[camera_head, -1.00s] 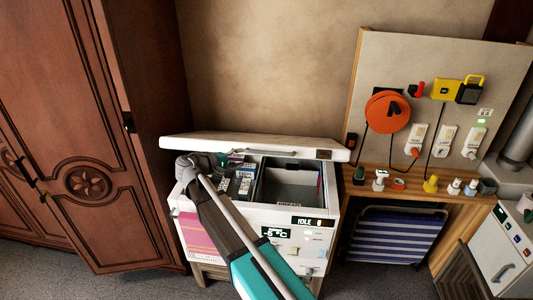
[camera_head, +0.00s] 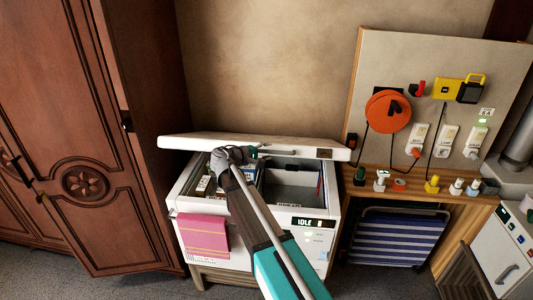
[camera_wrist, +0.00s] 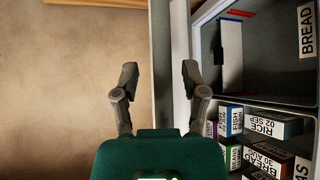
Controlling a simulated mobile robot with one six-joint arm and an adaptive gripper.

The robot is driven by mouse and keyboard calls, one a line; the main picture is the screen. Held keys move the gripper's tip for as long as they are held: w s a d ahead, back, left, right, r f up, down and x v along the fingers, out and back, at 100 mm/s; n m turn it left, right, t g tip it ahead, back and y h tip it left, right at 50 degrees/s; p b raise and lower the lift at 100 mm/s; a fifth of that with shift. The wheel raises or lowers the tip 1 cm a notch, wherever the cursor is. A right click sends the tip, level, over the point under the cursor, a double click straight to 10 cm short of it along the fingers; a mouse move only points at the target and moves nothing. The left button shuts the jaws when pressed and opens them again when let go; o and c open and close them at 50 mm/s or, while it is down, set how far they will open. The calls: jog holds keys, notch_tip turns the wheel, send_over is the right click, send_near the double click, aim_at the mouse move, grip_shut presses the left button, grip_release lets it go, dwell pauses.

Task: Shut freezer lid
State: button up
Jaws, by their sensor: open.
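The white chest freezer (camera_head: 300,213) stands against the wall with its lid (camera_head: 215,143) raised. In the head view I see the lid nearly edge-on above the open compartments. My gripper (camera_head: 232,156) is at the lid's underside, left of its middle, above the freezer opening; I cannot tell whether it touches the lid. In the wrist view my gripper (camera_wrist: 160,76) has its two fingers spread, with nothing clearly held between them. A pale vertical band shows behind the gap. My arm hides part of the freezer's front and inside.
Labelled food boxes (camera_wrist: 275,122) lie inside the freezer. A pink towel (camera_head: 203,236) hangs on its front left. A wooden cabinet (camera_head: 85,150) stands at the left.

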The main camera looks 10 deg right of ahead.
jog(key=shift+w+d, duration=0.1)
jog(key=shift+d, duration=0.05)
grip_shut()
jog(key=shift+f, duration=0.1)
dwell(0.3)
